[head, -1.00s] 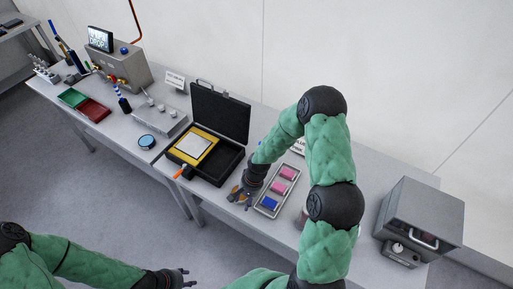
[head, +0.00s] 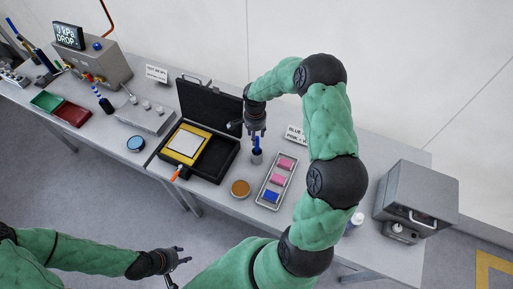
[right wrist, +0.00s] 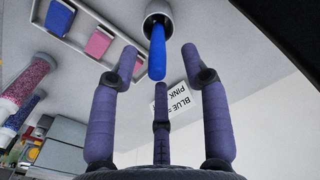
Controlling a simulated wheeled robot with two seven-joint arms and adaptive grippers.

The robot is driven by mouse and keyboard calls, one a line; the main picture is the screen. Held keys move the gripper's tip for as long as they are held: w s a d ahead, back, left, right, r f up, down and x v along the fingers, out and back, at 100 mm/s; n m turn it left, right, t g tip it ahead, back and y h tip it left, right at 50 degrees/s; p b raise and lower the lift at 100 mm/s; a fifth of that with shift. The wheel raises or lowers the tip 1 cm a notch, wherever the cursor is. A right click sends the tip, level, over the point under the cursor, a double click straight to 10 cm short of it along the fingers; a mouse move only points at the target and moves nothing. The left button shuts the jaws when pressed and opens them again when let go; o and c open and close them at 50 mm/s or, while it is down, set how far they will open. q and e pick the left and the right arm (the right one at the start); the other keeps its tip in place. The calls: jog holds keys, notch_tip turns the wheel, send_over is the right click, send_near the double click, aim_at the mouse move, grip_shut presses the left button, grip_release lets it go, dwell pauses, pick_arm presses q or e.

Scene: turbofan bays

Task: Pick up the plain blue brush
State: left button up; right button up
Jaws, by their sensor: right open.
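The plain blue brush (head: 257,143) stands upright in a small grey cup (head: 257,156) on the bench, right of the open black case. In the right wrist view the blue brush (right wrist: 157,55) points out of the cup (right wrist: 157,20) toward my palm. My right gripper (head: 256,130) hangs over it from above. In the right wrist view its purple fingers (right wrist: 158,75) are spread around the brush's free end, with gaps and no visible grip. My left gripper (head: 182,256) is low in front of the bench, its fingers apart and empty.
A tray (head: 262,193) with two pink blocks and a blue block lies right of the cup. The black case (head: 212,110) stands left, a sign (head: 296,134) behind, a grey box (head: 418,200) far right.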

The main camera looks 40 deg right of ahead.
aim_at(257, 142)
jog(key=f, duration=0.1)
jog(key=f+p, duration=0.1)
jog(key=f, duration=0.2)
jog(key=shift+s+d+f, duration=0.15)
jog(key=shift+s+d, duration=0.1)
jog(key=shift+s, duration=0.05)
jog(key=shift+w+f, duration=0.1)
jog(key=shift+f, duration=0.45)
grip_shut()
